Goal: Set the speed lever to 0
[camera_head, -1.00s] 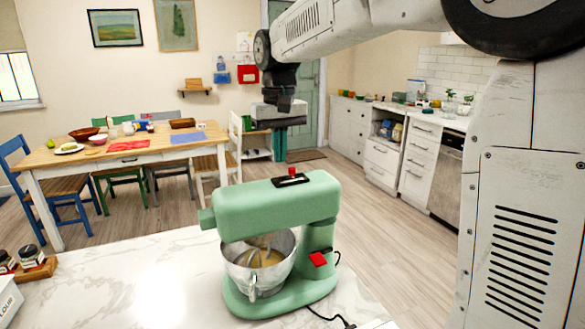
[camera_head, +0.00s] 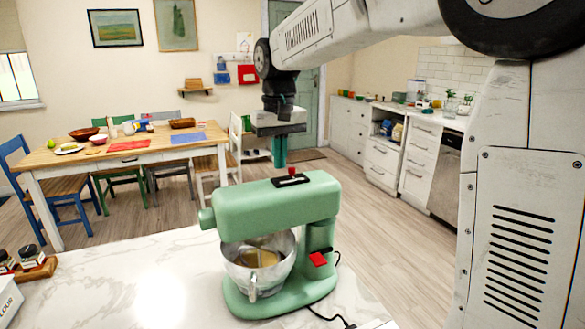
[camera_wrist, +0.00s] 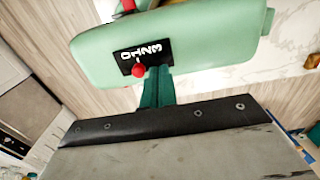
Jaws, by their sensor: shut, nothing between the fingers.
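The green stand mixer (camera_head: 275,210) stands on the white counter. Its speed lever, a small red knob (camera_head: 292,171), sits on a black plate on top of the mixer head. In the wrist view the red knob (camera_wrist: 138,70) sits beside the white digits 0 to 3 on the plate (camera_wrist: 143,57), seemingly nearest the 1. My gripper (camera_head: 280,160) is shut and empty, pointing down just behind and above the mixer head. Its teal fingers (camera_wrist: 157,88) show in the wrist view close to the knob; whether they touch it cannot be told.
The steel bowl (camera_head: 259,265) holds pale batter under the mixer head. A red switch (camera_head: 318,259) and cord are at the mixer base. Jars (camera_head: 30,256) and a white box (camera_head: 8,298) are at the counter's left. A dining table (camera_head: 130,150) stands farther back.

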